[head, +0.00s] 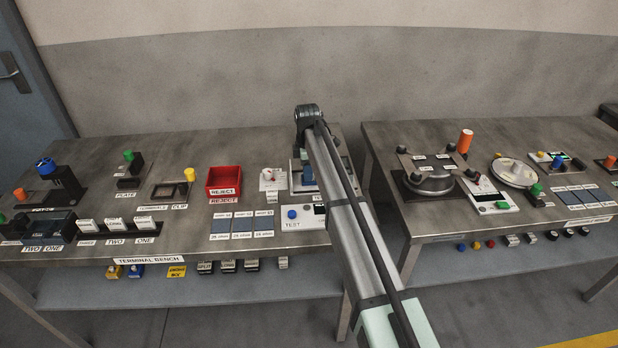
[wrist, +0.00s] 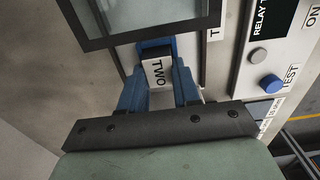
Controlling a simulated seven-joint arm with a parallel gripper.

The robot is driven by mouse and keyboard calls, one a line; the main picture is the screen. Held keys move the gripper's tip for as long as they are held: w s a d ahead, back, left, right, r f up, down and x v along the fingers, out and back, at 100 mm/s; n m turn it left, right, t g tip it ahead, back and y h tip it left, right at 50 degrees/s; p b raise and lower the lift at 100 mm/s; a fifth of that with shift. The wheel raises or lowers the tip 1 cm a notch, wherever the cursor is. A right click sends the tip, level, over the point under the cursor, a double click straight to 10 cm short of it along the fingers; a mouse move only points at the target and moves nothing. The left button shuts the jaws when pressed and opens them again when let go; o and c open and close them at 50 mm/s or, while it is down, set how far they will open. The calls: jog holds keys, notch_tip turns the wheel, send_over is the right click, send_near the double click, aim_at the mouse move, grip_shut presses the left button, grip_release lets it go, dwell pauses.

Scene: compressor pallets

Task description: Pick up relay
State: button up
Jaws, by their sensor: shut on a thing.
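In the head view, my arm covers most of the area around my gripper (head: 308,178), and the relay cannot be made out there.
A test box (head: 303,217) with a blue button (wrist: 270,82) stands beside my gripper. A red reject bin (head: 224,194) and blue pads (head: 243,224) lie to the left on the terminal bench (head: 185,238). A second bench (head: 440,228) with fixtures stands to the right, across a gap.

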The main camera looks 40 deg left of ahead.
grip_shut()
jog(key=shift+r, duration=0.1)
